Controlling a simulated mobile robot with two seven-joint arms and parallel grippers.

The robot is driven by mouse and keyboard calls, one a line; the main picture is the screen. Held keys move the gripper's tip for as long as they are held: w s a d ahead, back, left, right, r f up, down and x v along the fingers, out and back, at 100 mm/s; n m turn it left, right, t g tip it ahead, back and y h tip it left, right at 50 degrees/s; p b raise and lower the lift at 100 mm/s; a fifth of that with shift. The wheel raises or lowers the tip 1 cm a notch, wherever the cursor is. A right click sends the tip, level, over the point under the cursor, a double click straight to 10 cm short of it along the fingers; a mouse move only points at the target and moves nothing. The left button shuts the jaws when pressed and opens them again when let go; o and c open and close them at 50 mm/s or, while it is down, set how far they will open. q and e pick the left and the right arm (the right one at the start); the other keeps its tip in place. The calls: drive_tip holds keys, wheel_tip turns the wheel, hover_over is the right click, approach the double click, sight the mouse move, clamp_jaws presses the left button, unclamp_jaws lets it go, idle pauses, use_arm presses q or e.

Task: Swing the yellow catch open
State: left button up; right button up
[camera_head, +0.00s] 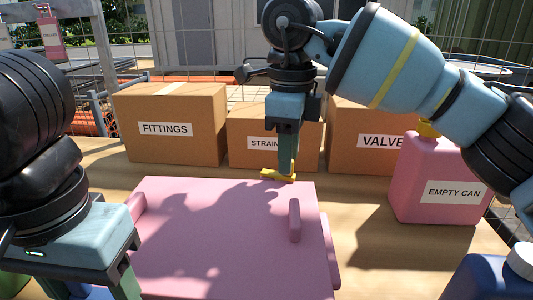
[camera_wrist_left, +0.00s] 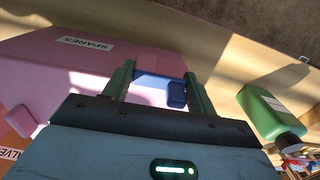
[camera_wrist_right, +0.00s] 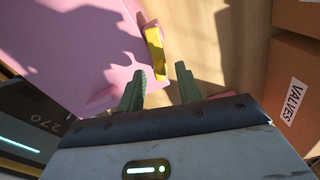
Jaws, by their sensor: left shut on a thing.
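The yellow catch (camera_head: 277,176) sits at the far edge of the pink case (camera_head: 220,245). It also shows in the right wrist view (camera_wrist_right: 155,52) along the case's edge. My right gripper (camera_head: 286,167) points down at the catch. My left gripper (camera_wrist_left: 159,74) is shut on a blue catch (camera_wrist_left: 155,89) at the case's near side.
Boxes marked FITTINGS (camera_head: 175,105), STRAIN (camera_head: 245,125) and VALVES (camera_head: 350,120) stand behind the case. A pink EMPTY CAN (camera_head: 425,165) stands right. A green bottle (camera_wrist_left: 268,115) shows beside the case in the left wrist view. Bare table (camera_head: 370,250) lies right of the case.

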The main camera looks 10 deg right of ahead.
drive_tip(key=shift+f, duration=0.45)
clamp_jaws()
drive_tip(key=shift+w+d+n, duration=0.1)
drive_tip(key=shift+w+n, duration=0.15)
drive_tip(key=shift+n, duration=0.5)
drive_tip(key=shift+w+d+n, duration=0.1)
drive_tip(key=shift+w+n, duration=0.1)
drive_tip(key=shift+n, duration=0.55)
unclamp_jaws()
drive_tip(key=shift+r, duration=0.1)
